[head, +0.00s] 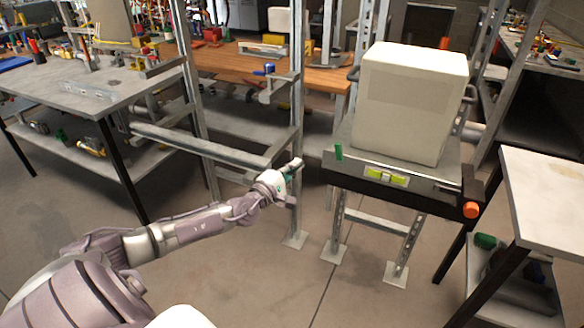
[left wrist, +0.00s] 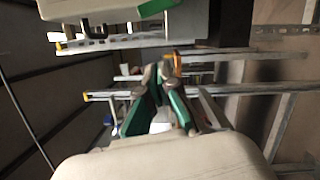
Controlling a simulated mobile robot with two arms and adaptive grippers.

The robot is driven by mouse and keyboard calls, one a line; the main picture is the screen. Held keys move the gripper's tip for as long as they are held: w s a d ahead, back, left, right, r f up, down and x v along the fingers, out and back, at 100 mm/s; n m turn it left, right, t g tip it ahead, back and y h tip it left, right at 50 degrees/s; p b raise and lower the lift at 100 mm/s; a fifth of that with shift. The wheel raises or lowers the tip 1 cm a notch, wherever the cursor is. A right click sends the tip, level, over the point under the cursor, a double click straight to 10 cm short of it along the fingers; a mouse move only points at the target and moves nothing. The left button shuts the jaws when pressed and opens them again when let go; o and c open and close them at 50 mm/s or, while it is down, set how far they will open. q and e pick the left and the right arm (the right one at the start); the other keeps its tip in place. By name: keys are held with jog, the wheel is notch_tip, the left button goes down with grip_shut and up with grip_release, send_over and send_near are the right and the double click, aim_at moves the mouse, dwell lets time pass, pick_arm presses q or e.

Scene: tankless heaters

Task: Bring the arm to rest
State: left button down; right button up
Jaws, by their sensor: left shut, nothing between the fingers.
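My left arm reaches in from the lower left in the head view. Its gripper (head: 292,170) is in front of an upright metal post, left of the stand that bears a large white box. In the left wrist view the green-and-grey fingers (left wrist: 163,72) come together at their tips, shut with nothing between them. My right gripper shows in neither view.
The white box (head: 410,105) stands on a metal stand with a spirit level (head: 385,176) and an orange knob (head: 471,210). A grey workbench (head: 60,95) is at the left, a white-topped table (head: 550,190) at the right. Bare floor (head: 270,285) lies in front.

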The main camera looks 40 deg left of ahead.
pick_arm(q)
jog(key=shift+s, duration=0.7)
